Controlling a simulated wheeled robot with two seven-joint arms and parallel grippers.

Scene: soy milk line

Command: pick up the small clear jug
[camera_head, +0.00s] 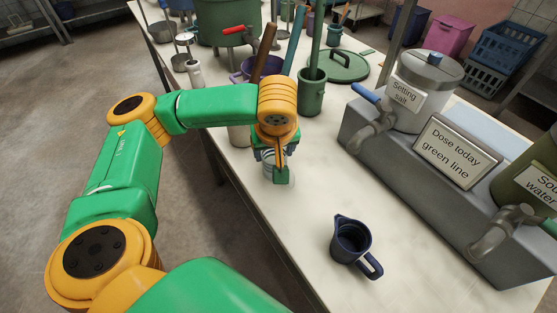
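My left gripper (278,175) points down over the left part of the pale table (300,220), in the middle of the view. A small, glassy grey shape (269,160) shows at its fingers. It may be the small clear jug, but the gripper covers most of it. I cannot tell whether the fingers are closed on it or around it. A dark blue jug (352,240) with a spout and handle stands upright on the table, to the right and nearer, apart from the gripper. My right gripper is not in view.
A grey dispenser unit (420,180) with taps lines the right side, carrying a "Setting salt" pot (428,88) and a "Dose today green line" sign (459,150). The table between gripper and blue jug is clear.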

